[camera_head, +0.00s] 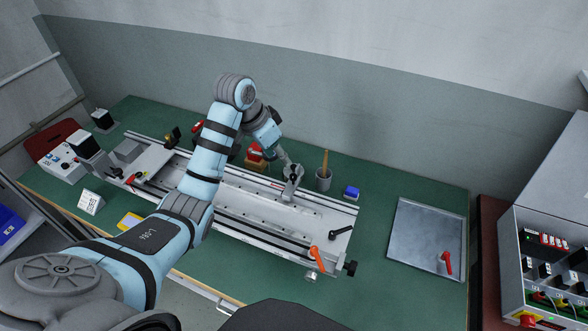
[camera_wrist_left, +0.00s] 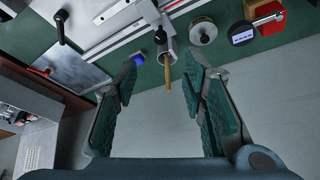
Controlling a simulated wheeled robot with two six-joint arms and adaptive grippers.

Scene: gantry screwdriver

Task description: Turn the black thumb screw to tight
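The gantry (camera_head: 280,212) is a long silver rail assembly on the green table. A light grey carriage (camera_head: 291,184) sits on it, with a small dark part near its top. In the left wrist view a small black knob (camera_wrist_left: 160,37) shows on a grey part beside the rails. Another black knob (camera_head: 352,268) is at the gantry's right end. I cannot tell which is the task's thumb screw. My left gripper (camera_wrist_left: 162,74) is open and empty, its fingers apart above the back of the table. In the head view its fingers are hard to make out. My right gripper is not in view.
A grey cup (camera_head: 323,180) with a wooden handle stands behind the gantry, beside a blue block (camera_head: 351,193). A black lever (camera_head: 340,232) and orange lever (camera_head: 317,258) stick up at the gantry's right. A metal plate (camera_head: 420,232) lies further right. The wall is close behind.

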